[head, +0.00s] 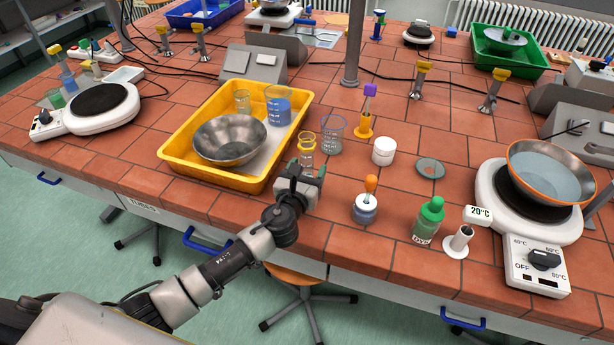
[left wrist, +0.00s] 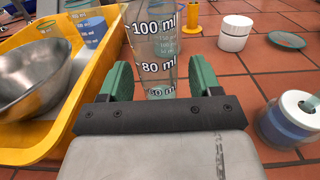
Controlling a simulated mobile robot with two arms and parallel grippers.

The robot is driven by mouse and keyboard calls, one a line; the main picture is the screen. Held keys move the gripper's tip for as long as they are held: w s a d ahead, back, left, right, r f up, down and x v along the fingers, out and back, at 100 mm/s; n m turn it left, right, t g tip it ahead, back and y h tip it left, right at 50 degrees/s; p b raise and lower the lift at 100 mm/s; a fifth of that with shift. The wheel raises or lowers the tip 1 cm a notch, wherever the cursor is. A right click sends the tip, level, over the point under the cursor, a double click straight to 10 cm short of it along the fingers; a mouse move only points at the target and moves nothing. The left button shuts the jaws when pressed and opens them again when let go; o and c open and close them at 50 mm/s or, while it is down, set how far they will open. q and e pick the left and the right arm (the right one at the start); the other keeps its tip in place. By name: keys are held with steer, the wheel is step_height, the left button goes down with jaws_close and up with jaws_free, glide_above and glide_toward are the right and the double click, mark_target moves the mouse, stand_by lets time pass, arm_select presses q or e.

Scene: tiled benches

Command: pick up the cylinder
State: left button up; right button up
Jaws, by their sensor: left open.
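The cylinder (head: 306,146) is a clear measuring cylinder with a yellow ring near its top, upright on the tiled bench just right of the yellow tray. In the left wrist view the cylinder (left wrist: 155,42) shows 100, 80 and 60 ml marks. My left gripper (head: 304,172) is at its near side, low over the bench. Its green fingers (left wrist: 160,78) are open, one on each side of the cylinder in the picture, with visible gaps. The cylinder's foot is hidden behind the gripper. My right gripper is not in view.
The yellow tray (head: 181,159), holding a metal bowl (head: 230,140) and beakers, is close on the left. A beaker (head: 332,135) stands just behind the cylinder. A white jar (head: 384,151) and a blue-filled jar (head: 365,209) stand to the right.

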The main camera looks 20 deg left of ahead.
mark_target(304, 143)
arm_select(q)
steer(key=c, duration=1.1)
steer(key=shift+r, duration=0.1)
step_height(304, 143, up, 10)
steer(key=shift+f+p, duration=0.1)
steer(key=shift+p, duration=1)
